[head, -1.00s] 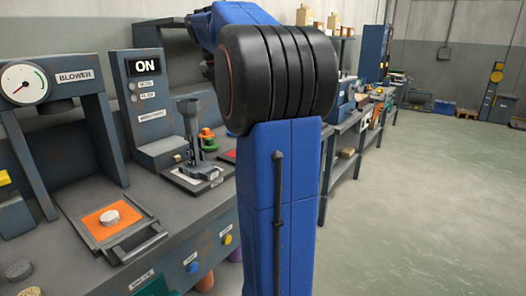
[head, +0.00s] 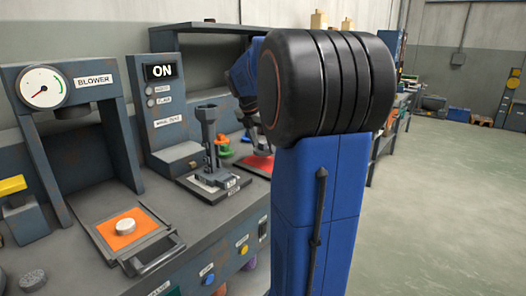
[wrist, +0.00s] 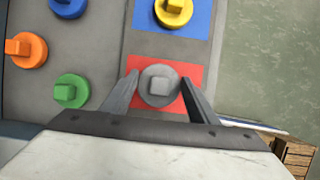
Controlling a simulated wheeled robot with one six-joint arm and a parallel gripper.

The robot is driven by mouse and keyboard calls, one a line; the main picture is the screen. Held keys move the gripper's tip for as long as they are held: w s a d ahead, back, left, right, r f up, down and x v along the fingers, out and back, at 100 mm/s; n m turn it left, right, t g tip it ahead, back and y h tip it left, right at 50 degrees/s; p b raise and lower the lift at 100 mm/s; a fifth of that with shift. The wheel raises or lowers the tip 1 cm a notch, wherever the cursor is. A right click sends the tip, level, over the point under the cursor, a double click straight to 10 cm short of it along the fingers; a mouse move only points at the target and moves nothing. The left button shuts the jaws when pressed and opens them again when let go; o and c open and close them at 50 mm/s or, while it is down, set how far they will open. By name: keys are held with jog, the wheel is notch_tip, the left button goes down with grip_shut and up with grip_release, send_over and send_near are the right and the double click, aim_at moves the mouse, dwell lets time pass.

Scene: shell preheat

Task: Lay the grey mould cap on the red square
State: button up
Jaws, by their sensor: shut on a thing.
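The grey mould cap (wrist: 158,86), round with a square knob, is between the two fingers of my gripper (wrist: 160,82) in the wrist view. My gripper is shut on it. The red square (wrist: 192,68) lies directly behind the cap in that view, showing around it; I cannot tell whether the cap touches it. In the head view the red square (head: 258,164) shows on the bench beside my arm. My gripper there is small and partly hidden by the arm.
A yellow cap (wrist: 174,10) sits on a blue square (wrist: 202,18). Orange (wrist: 25,50), green (wrist: 71,89) and blue (wrist: 68,6) caps stand to the left. In the head view a press stand (head: 209,145) is left of the red square; a blower (head: 75,85) is farther left.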

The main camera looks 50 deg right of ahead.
jog(key=shift+f, duration=1.3)
jog(key=shift+f, duration=0.15)
jog(key=o, duration=1)
jog(key=shift+o, duration=0.2)
jog(key=v, duration=1.2)
